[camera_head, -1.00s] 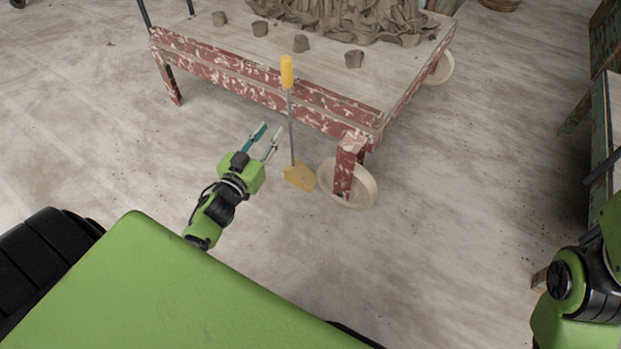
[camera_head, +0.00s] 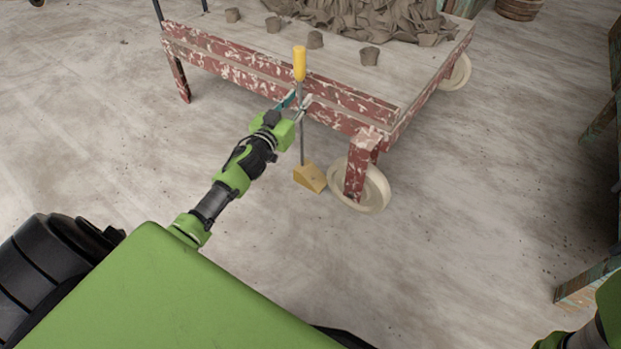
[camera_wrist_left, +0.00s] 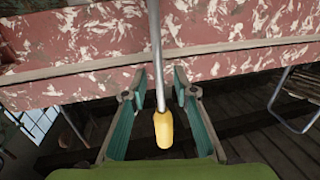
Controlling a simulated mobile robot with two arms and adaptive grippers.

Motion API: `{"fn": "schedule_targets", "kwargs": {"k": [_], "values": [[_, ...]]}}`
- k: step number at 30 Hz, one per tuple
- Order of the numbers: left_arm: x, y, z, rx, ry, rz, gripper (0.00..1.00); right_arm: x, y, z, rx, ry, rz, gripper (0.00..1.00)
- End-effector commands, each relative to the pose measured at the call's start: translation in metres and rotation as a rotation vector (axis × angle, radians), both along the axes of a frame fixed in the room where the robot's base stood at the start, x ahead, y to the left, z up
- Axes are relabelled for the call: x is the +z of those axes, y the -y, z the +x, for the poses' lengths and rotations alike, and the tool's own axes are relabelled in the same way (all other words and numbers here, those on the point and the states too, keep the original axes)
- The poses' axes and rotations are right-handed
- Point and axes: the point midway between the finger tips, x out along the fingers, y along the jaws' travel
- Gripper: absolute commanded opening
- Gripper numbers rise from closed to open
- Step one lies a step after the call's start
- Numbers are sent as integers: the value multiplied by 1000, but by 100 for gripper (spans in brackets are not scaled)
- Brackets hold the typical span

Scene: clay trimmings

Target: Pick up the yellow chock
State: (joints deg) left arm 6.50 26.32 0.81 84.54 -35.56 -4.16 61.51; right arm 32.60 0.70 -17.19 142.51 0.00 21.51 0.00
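The yellow chock (camera_head: 310,178) is a wedge on the floor beside the cart's near wheel. A thin metal rod (camera_head: 301,135) rises from it to a yellow handle (camera_head: 300,63). My left gripper (camera_head: 297,101) is open at the rod, below the handle in the head view. In the left wrist view the rod (camera_wrist_left: 155,50) and handle (camera_wrist_left: 163,128) appear between the two open fingers (camera_wrist_left: 158,92). I see no finger closed on the rod, and cannot tell how deep it sits between them. My right gripper is out of view.
A worn red-and-white cart (camera_head: 240,60) stands just beyond the rod, carrying a clay heap (camera_head: 390,20) and several small clay lumps. Its pale wheel (camera_head: 372,190) is right of the chock. Green-painted furniture stands at the right edge. The floor left of the chock is clear.

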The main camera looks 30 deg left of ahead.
Motion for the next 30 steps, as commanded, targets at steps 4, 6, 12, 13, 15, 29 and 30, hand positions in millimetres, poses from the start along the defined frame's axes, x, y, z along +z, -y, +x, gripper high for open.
{"fn": "schedule_targets", "kwargs": {"k": [4,6,12,13,15,29,30], "values": [[-1,-1,14,-1,1,1,27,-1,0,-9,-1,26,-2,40],[0,-2,16,0,1,0,27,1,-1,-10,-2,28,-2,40],[1,-2,16,0,0,-1,27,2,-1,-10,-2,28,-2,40],[1,-2,16,0,0,-1,27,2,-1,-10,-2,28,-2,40],[1,-2,16,0,0,-1,8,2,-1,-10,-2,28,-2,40],[3,-1,17,-2,5,-1,0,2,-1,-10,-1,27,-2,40],[4,-1,17,-2,5,-1,0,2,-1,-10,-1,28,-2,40]]}}
